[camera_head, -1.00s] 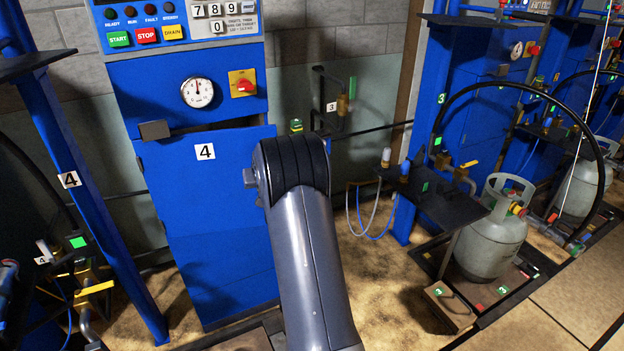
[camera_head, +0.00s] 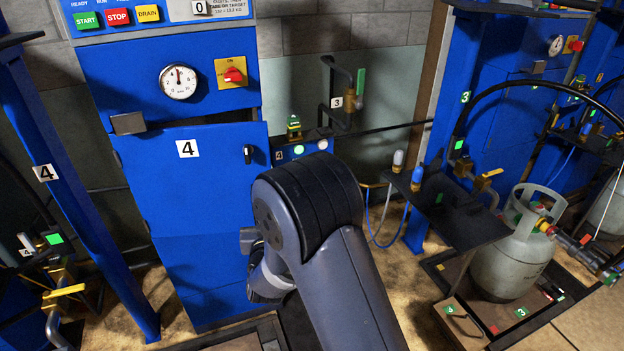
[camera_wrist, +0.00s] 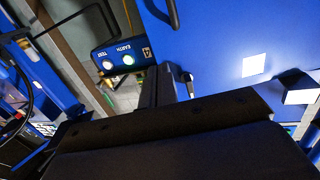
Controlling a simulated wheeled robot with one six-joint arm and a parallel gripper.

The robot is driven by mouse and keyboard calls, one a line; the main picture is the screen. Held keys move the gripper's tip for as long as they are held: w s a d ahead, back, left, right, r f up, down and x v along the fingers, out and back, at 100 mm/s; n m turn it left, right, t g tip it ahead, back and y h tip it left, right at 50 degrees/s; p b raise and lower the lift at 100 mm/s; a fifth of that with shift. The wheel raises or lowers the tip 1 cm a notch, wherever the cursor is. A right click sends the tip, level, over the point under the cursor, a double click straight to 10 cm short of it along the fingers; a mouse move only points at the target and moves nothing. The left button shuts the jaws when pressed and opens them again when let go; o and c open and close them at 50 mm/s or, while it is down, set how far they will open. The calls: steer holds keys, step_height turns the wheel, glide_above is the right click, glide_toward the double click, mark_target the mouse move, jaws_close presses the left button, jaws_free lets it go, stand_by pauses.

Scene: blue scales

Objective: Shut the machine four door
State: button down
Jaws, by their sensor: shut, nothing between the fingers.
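The machine four door (camera_head: 190,195) is a blue panel with a white 4 label (camera_head: 187,148) and a small black handle (camera_head: 249,153) near its right edge. A dark gap shows along its top edge; how far it stands from the frame is hard to tell. My arm is in front of its lower right side and hides part of it. In the wrist view, blue panel surface (camera_wrist: 220,30) fills the upper right. My gripper (camera_wrist: 160,82) is a dark shape there, shut and empty, close to the blue surface; contact cannot be judged. In the head view my arm hides its fingertips.
A blue box with two lit lamps (camera_head: 310,150) is just right of the door; it also shows in the wrist view (camera_wrist: 125,55). A blue post (camera_head: 70,200) stands left. A black shelf (camera_head: 455,215) and a grey gas cylinder (camera_head: 510,250) are on the right.

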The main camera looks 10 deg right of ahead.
steer(key=w+p, duration=0.2)
steer(key=w, duration=1.1)
steer(key=shift+d+r, duration=0.15)
steer(key=shift+d, duration=0.1)
steer(key=shift+w, duration=0.1)
